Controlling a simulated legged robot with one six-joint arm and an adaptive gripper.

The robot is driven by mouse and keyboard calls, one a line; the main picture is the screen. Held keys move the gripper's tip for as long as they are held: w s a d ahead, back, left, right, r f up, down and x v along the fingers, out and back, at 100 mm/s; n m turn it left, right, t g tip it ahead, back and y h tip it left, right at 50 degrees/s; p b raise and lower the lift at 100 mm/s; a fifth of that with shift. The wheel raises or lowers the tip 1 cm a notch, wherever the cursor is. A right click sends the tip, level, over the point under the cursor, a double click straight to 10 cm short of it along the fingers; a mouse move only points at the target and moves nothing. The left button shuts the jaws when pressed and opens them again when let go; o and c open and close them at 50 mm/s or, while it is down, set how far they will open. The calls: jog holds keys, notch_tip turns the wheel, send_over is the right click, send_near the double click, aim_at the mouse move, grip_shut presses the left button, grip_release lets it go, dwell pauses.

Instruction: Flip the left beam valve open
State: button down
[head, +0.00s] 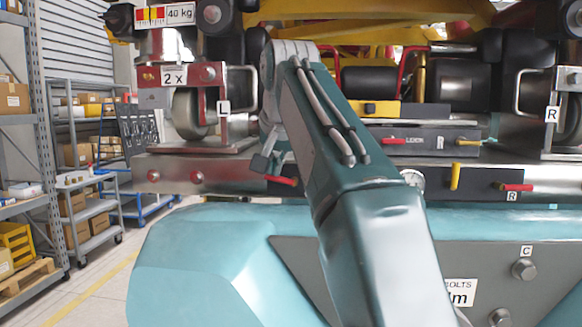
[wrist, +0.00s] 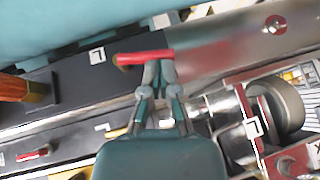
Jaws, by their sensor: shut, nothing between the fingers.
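The left beam valve has a red handle (wrist: 143,57) lying roughly along the dark beam plate, beside a small white "L" label (wrist: 97,56) in the wrist view. In the head view the red handle (head: 282,180) shows just below and right of my gripper (head: 266,163). My gripper (wrist: 158,72) is shut and empty, its fingertips right at the handle's right-hand part in the wrist view. I cannot tell whether they touch it. The valve's pivot is not clearly visible, and my arm covers part of the beam in the head view.
A right beam valve with a red handle (head: 516,187) and a yellow lever (head: 455,177) sit further right on the beam. The teal body (head: 210,250) lies below the beam. A wheel bracket (head: 190,110) stands above left. Shelving (head: 30,150) is at far left.

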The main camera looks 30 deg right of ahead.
jog(key=shift+r, duration=0.55)
jog(key=s+a+r, duration=0.1)
jog(key=s+r, duration=0.1)
jog(key=s, duration=0.5)
jog(key=s+a+r, duration=0.1)
jog(key=s+a, duration=0.1)
jog(key=s, duration=0.5)
jog(key=shift+s+a+r, duration=0.3)
jog(key=shift+r, duration=0.1)
jog(key=shift+f, duration=0.1)
dwell(0.5)
